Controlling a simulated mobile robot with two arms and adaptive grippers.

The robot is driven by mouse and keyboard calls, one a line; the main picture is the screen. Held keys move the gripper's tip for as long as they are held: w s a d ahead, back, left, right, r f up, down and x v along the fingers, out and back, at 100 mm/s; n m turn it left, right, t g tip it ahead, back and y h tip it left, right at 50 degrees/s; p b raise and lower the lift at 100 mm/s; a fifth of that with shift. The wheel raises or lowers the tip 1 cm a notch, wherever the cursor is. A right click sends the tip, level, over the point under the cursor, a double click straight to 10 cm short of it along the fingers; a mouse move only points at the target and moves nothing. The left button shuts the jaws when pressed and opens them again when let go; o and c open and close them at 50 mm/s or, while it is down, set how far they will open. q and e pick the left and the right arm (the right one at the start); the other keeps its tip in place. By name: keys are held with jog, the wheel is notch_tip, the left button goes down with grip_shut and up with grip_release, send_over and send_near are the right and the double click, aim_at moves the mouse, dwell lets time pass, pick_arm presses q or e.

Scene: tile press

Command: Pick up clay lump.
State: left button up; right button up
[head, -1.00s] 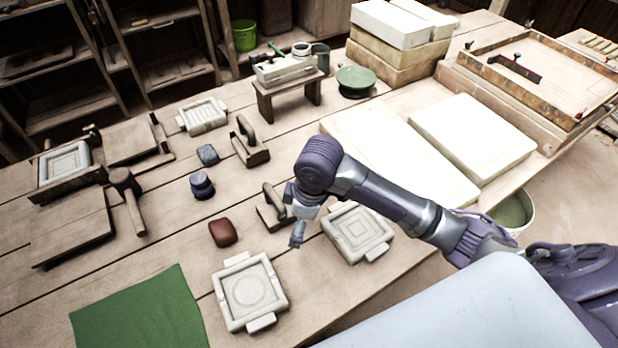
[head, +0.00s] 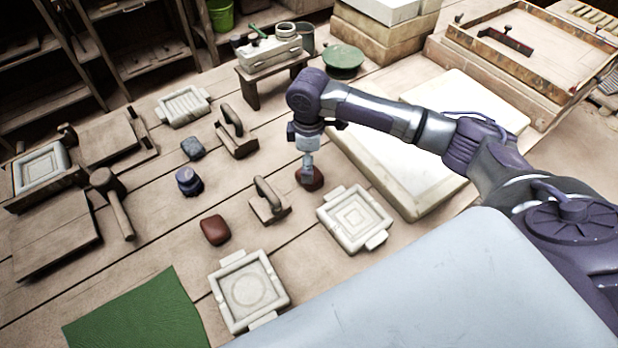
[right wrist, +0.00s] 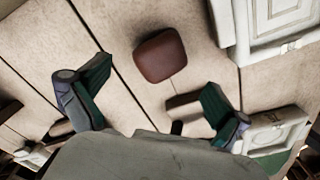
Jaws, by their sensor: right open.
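A red-brown clay lump (head: 317,181) lies on the table right under my right gripper (head: 308,168), which partly covers it in the head view. In the right wrist view the lump (right wrist: 160,55) lies ahead, between the lines of the two spread fingers of my right gripper (right wrist: 156,74). The gripper is open and empty, pointing down; I cannot tell its exact height over the lump. A second red-brown lump (head: 215,230) lies further left, above the round-patterned mould (head: 248,289). My left gripper is not in view.
A wooden tool with a handle (head: 269,203) and a square-patterned mould (head: 355,219) stand close to the lump. White slabs (head: 385,165) lie to its right.

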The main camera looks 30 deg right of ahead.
jog(key=shift+f, duration=2.75)
jog(key=shift+r, duration=0.1)
jog(key=c, duration=1.4)
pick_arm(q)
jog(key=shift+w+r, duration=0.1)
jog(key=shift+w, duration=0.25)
pick_arm(e)
jog(key=shift+o, duration=0.2)
